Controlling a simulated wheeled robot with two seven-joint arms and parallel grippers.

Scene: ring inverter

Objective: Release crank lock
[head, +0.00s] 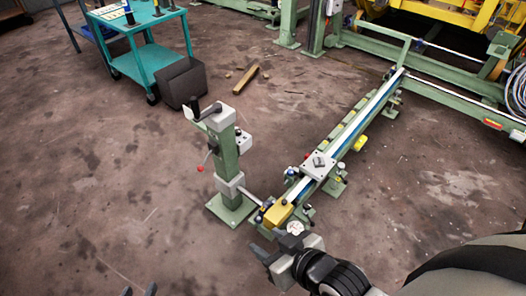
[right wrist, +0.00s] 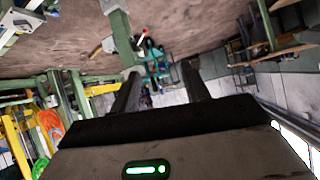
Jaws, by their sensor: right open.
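A green crank post (head: 228,165) stands upright on a square foot in the middle of the head view. It has a light grey head with a dark crank handle (head: 195,110). A small lever with a red knob (head: 200,168) sticks out to its left; the red knob also shows in the right wrist view (right wrist: 145,32), beyond the fingers. I cannot tell which part is the crank lock. My right gripper (head: 267,243) is open and empty, low and to the right of the post's foot, apart from it.
A long green rail (head: 350,120) with a yellow end block (head: 278,214) runs from the post toward the back right. A teal cart (head: 150,62) and a dark box (head: 182,82) stand behind left. A wooden block (head: 246,79) lies on the floor. The left floor is clear.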

